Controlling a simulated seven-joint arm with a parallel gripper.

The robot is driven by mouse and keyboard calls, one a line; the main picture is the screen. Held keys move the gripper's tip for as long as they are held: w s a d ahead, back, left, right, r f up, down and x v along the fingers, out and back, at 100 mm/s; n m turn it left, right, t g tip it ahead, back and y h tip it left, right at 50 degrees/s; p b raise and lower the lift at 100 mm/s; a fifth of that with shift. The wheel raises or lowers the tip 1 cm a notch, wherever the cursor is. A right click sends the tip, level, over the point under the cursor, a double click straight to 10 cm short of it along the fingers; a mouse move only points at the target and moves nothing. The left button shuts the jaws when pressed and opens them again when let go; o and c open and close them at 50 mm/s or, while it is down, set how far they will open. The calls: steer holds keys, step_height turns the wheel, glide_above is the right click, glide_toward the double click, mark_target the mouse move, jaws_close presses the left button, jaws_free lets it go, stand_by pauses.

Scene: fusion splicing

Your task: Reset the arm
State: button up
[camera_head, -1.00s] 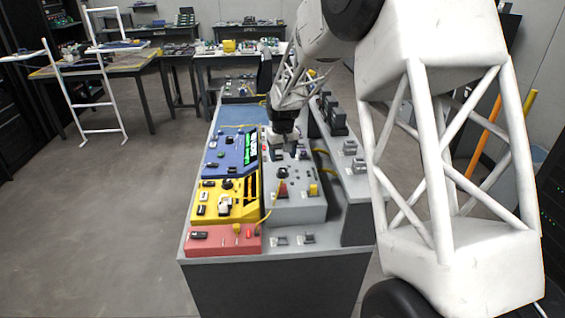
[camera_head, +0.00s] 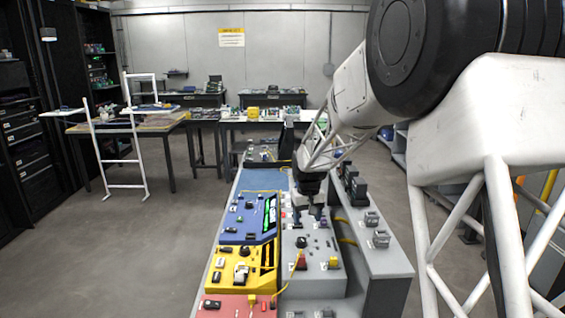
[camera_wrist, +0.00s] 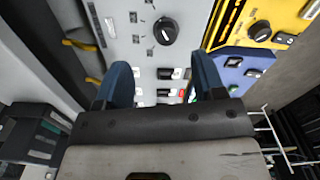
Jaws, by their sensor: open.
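My gripper (camera_head: 309,213) is above the grey panel (camera_head: 318,275) of the workbench in the head view, pointing down. In the wrist view its two dark blue fingers (camera_wrist: 160,85) stand apart with nothing held between them. Beyond the fingertips lie the grey panel (camera_wrist: 187,38) with a black round knob (camera_wrist: 164,31) and small switches. I cannot tell the exact height of the fingertips over the panel.
Left of the grey panel are a blue panel (camera_head: 244,222), a yellow panel (camera_head: 232,257) and a red panel (camera_head: 228,305). A grey side shelf (camera_head: 391,257) with dark blocks runs along the right. A white frame (camera_head: 122,160) stands at left; the floor between is clear.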

steer(key=s+d+r, duration=0.2)
steer(key=s+r, duration=0.2)
steer(key=s, duration=0.4)
steer(key=s+d+r+m+t, duration=0.1)
steer(key=s+d+r, duration=0.1)
steer(key=s+r, duration=0.35)
steer(key=s+d+r, duration=0.2)
steer(key=s+r, duration=0.1)
steer(key=s, duration=0.7)
steer(key=s+d+m, duration=0.1)
steer(key=s+d, duration=0.1)
steer(key=s, duration=1)
steer(key=s+d+f+t, duration=0.1)
steer(key=s, duration=1.1)
steer(key=shift+s+d+f+m, duration=0.25)
steer(key=shift+d+f+m, duration=0.05)
steer(key=shift+d+m, duration=0.1)
